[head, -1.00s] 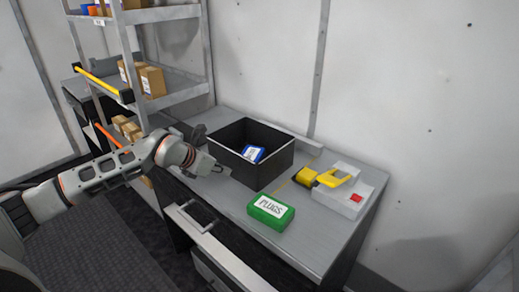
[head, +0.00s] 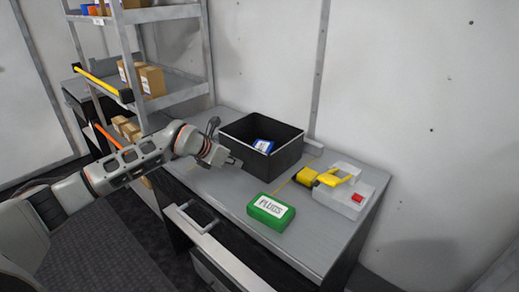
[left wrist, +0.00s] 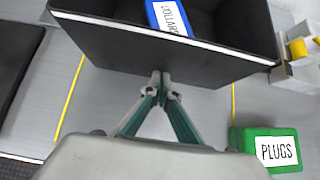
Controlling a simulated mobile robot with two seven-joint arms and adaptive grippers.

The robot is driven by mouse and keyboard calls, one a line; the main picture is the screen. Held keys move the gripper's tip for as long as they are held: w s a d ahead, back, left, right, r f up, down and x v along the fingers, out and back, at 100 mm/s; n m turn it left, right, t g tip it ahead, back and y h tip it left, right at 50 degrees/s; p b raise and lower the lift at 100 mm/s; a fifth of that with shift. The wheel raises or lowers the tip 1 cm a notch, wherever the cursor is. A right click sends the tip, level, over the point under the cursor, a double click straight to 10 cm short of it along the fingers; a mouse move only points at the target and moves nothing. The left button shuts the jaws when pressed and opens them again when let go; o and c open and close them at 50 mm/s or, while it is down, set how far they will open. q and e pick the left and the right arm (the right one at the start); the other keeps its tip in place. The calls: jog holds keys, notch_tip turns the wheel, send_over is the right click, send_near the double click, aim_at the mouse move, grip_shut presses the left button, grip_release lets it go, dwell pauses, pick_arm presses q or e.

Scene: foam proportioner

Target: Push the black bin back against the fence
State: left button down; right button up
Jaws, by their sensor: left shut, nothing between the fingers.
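The bin's near wall (left wrist: 125,48) and the blue box (left wrist: 169,17) show in the left wrist view. The fence (head: 314,147) is a low grey strip along the bench's back edge, mostly hidden behind the bin. I cannot tell whether bin and fence touch. My left gripper (head: 237,162) is shut and empty. Its fingertips (left wrist: 161,76) are at the bin's near wall and appear to touch it. My right gripper is out of view.
A green "PLUGS" box (head: 270,211) stands near the bench's front edge, right of my gripper. A shelf rack (head: 165,85) stands at the left. Yellow lines (left wrist: 69,98) mark the bench.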

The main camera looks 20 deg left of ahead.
aim_at(241, 156)
pick_arm(q)
jog(key=shift+w+d+b, duration=0.2)
jog(key=shift+w+d, duration=0.1)
jog(key=shift+w, duration=0.35)
jog(key=shift+w+d+b, duration=0.2)
jog(key=shift+w+d, duration=0.05)
jog(key=shift+w, duration=0.4)
jog(key=shift+w+d+b, duration=0.2)
jog(key=shift+w+d, duration=0.1)
jog(key=shift+w, duration=0.35)
jog(key=shift+s+a, duration=0.15)
jog(key=shift+s, duration=0.1)
jog(key=s+a+p, duration=0.1)
jog(key=s, duration=0.1)
jog(key=s+a+p, duration=0.1)
jog(key=s, duration=0.1)
jog(key=s+p, duration=0.1)
jog(key=s, duration=0.1)
jog(key=shift+s+a, duration=0.65)
jog(key=shift+s, duration=0.35)
